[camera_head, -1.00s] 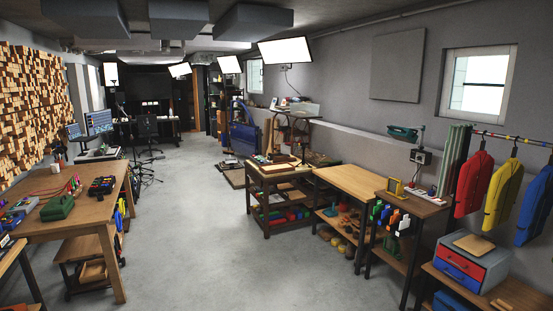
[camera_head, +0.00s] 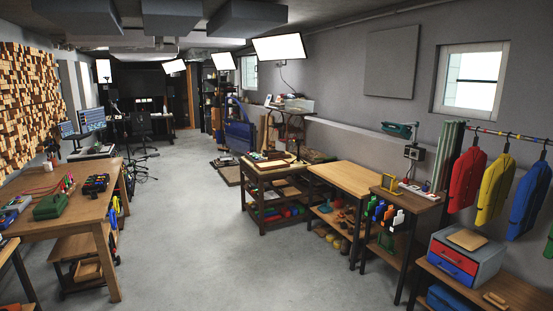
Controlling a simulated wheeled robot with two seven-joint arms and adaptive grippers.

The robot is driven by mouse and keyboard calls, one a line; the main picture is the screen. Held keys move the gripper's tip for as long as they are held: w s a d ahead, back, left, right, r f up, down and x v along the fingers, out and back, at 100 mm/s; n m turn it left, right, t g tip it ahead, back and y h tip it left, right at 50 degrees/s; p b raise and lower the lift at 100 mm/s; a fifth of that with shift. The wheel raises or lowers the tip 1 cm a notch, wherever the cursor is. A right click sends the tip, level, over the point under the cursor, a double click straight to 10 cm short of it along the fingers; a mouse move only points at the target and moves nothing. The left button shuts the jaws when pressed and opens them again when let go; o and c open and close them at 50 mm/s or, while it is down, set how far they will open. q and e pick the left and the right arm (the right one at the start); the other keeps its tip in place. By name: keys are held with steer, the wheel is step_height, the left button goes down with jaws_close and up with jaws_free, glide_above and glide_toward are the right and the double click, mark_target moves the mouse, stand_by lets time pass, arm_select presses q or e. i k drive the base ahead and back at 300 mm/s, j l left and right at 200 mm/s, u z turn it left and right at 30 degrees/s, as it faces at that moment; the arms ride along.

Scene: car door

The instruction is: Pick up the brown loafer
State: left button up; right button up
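I cannot make out the brown loafer for certain. Several small brown and tan items (camera_head: 338,218) lie on the shelf below the light wooden table (camera_head: 358,176) right of centre, with more tan items (camera_head: 330,238) beneath them. They are too small to tell whether one is a loafer. Neither of my grippers shows in the head view.
A workbench (camera_head: 60,218) with tools stands at the left. A dark wooden cart (camera_head: 262,184) stands near the centre. At the right, jackets (camera_head: 467,178) hang above a low bench (camera_head: 480,290) with a drawer box (camera_head: 465,258). The grey floor (camera_head: 195,230) between is clear.

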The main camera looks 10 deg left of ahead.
mark_target(278, 154)
steer(key=i+u, duration=0.1)
steer(key=i, duration=3.7)
steer(key=i+u, duration=0.2)
steer(key=i, duration=0.3)
steer(key=i+l+u, duration=0.15)
steer(key=i, duration=0.3)
steer(key=i+l+u, duration=0.2)
steer(key=i, duration=0.25)
steer(key=i+l+u, duration=0.2)
steer(key=i, duration=0.25)
steer(key=l, duration=0.1)
